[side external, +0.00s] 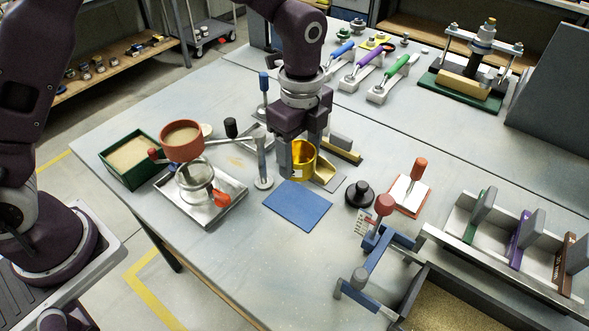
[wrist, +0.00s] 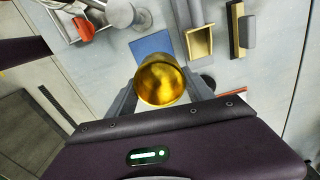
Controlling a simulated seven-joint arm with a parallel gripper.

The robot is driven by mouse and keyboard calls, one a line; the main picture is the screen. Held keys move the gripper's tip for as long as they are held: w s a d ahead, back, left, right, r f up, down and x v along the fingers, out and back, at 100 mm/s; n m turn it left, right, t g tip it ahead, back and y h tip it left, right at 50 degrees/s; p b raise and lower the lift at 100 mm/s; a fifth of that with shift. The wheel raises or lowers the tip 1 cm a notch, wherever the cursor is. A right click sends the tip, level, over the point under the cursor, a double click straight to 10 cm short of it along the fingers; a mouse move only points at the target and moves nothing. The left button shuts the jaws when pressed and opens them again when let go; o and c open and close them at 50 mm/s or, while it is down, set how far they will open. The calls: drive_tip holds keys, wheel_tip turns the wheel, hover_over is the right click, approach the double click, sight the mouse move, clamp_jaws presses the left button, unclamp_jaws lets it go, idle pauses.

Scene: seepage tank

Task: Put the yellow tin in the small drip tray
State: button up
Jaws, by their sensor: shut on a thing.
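The yellow tin (side external: 302,161) is a shiny, open-topped gold-yellow cylinder with a small pale label. My gripper (side external: 298,150) points down and is shut on it, one finger on each side. In the wrist view the tin (wrist: 161,82) sits between the fingers (wrist: 160,92). It shows just behind the blue mat (side external: 298,204); I cannot tell whether it touches the table. A metal tray (side external: 232,186) stands to the left under a sieve stand. A small shallow tray or scoop (side external: 328,178) lies right beside the tin, partly hidden. I cannot tell which is the small drip tray.
The front table strip below the blue mat is clear.

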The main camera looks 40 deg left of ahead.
sight(299, 155)
drive_tip(key=r, duration=0.6)
drive_tip(key=shift+w+a+r, duration=0.1)
drive_tip(key=shift+w+a, duration=0.1)
drive_tip(key=shift+a, duration=0.1)
drive_tip(key=w+a+m, duration=0.1)
drive_tip(key=w+a, duration=0.3)
drive_tip(key=a, duration=0.5)
drive_tip(key=w+a, duration=0.5)
drive_tip(key=a, duration=0.5)
drive_tip(key=f, duration=1.4)
drive_tip(key=shift+s+d+f, duration=0.15)
drive_tip(key=shift+s+f, duration=0.1)
drive_tip(key=shift+f, duration=0.35)
drive_tip(key=shift+f, duration=0.1)
drive_tip(key=o, duration=1.5)
wheel_tip(299, 155, up, 12)
drive_tip(key=shift+r, duration=0.2)
